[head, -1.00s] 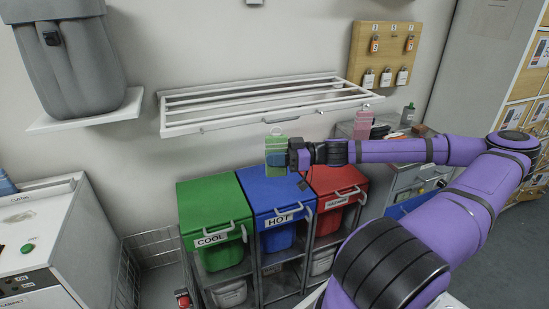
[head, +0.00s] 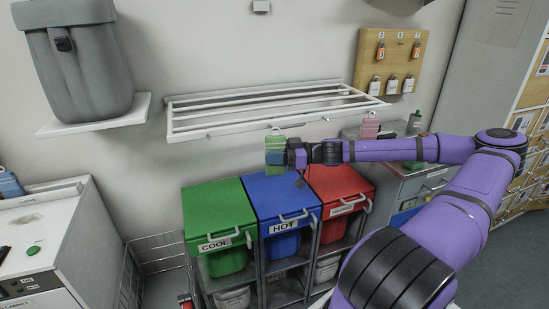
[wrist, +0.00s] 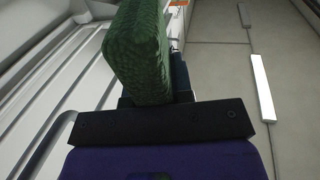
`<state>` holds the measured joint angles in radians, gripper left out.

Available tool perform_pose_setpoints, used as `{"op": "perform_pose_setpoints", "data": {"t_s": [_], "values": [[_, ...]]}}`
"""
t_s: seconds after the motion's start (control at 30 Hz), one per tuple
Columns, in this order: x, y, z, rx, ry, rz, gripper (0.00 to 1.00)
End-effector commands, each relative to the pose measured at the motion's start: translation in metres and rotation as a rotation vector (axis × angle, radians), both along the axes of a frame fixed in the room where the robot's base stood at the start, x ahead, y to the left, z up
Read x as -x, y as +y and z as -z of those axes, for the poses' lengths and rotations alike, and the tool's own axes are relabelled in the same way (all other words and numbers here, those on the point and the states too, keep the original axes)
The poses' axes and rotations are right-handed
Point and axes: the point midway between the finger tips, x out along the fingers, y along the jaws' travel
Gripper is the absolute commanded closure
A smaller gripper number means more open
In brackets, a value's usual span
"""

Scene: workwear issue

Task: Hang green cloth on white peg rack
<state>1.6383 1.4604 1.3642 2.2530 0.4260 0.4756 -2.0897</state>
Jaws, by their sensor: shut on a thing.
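The green cloth (head: 275,158) is a small folded pad held upright in my gripper (head: 290,153), which is shut on it. A thin loop seems to stand at its top edge, just under the front rail of the white rack (head: 175,129). Small pegs show along that rail. Whether the loop touches a peg, I cannot tell. In the wrist view the green cloth (wrist: 137,55) rises from my gripper (wrist: 155,98), with the white rack's bars (wrist: 50,95) at the left. The fingertips are mostly hidden by the cloth.
A pink cloth (head: 370,129) is near the rack's right end, above a grey cabinet. Green (head: 215,205), blue (head: 280,192) and red (head: 338,181) lidded bins stand below. A grey container (head: 80,60) sits on a shelf at left.

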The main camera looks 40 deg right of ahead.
Motion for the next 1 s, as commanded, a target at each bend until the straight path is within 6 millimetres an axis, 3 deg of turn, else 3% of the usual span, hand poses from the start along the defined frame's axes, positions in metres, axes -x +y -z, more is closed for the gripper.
{"op": "perform_pose_setpoints", "data": {"t_s": [0.6, 1.0], "values": [[-0.030, -0.008, 0.004, 0.000, -0.001, 0.000, 0.98], [-0.037, -0.010, 0.007, -0.001, -0.001, 0.000, 0.98]]}}
